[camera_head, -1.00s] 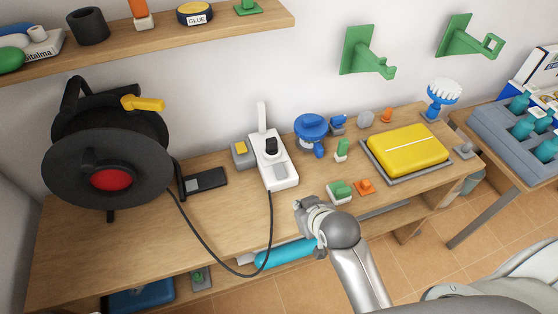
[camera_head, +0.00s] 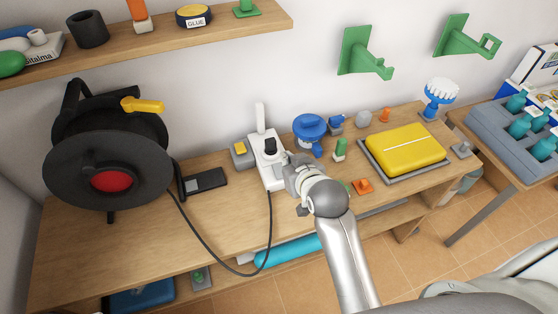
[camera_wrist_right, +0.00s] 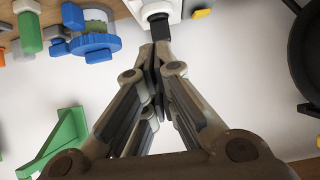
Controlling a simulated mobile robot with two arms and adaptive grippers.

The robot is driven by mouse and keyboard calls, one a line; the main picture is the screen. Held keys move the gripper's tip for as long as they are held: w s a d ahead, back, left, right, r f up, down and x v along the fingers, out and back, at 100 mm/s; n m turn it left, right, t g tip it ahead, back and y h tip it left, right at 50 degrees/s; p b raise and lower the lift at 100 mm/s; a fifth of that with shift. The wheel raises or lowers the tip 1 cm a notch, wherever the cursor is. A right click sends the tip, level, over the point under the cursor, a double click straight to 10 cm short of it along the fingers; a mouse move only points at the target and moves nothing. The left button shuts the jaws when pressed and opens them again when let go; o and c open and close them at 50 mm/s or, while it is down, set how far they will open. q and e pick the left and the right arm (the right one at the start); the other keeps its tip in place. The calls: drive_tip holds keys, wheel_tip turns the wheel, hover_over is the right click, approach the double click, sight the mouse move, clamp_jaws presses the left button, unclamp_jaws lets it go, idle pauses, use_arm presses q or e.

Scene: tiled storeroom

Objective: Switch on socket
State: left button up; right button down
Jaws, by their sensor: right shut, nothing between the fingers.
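The white socket strip (camera_head: 265,170) lies on the wooden workbench with a black plug (camera_head: 270,146) standing in it and a cable running off its near end. My right gripper (camera_head: 288,162) is shut and empty, at the right side of the strip, and covers part of its near half. In the right wrist view the shut fingertips (camera_wrist_right: 155,50) point at the strip, close to the black plug (camera_wrist_right: 160,28). Whether they touch the strip I cannot tell. The switch is not clearly visible. My left gripper is out of view.
A grey box with a yellow top (camera_head: 241,153) and a black device (camera_head: 205,182) lie left of the strip. A black cable reel (camera_head: 105,150) stands further left. Blue and green parts and a yellow case (camera_head: 405,148) lie to the right. The bench front left is clear.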

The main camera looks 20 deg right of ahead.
hover_over(279, 170)
drive_tip(key=f, duration=0.4)
drive_tip(key=shift+s+f+p, duration=0.1)
drive_tip(key=shift+s+p, duration=0.15)
drive_tip(key=shift+p, duration=0.1)
wheel_tip(279, 170, down, 2)
drive_tip(key=shift+w+f, duration=0.3)
drive_tip(key=shift+f, duration=0.6)
